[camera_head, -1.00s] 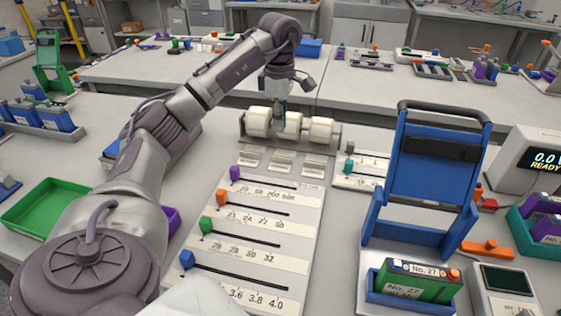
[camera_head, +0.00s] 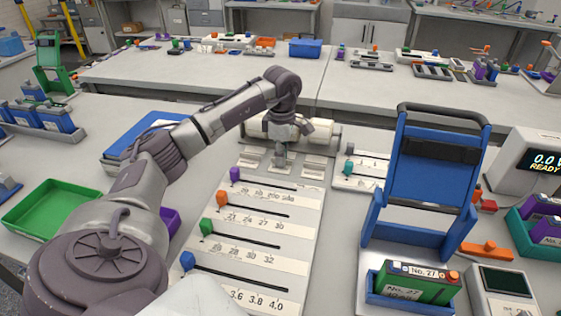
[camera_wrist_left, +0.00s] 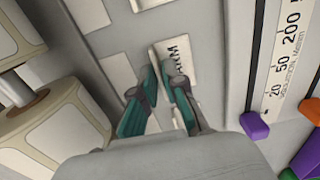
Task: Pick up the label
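My left gripper (camera_head: 281,160) points down at the middle of a row of label places in front of the rolls. In the left wrist view, its two teal fingers (camera_wrist_left: 160,72) lean together at the tips, with a narrow gap showing between them. A white label (camera_wrist_left: 178,52) with dark print lies at the fingertips, partly covered by them. I see no clear grip on the label, and contact is hard to tell. My right gripper is not in view.
Cream label rolls (camera_head: 316,130) stand just behind the gripper. A slider board (camera_head: 262,235) with coloured knobs lies in front. A blue stand (camera_head: 432,165) and a green battery (camera_head: 418,280) are at the right. A green tray (camera_head: 45,208) is at the left.

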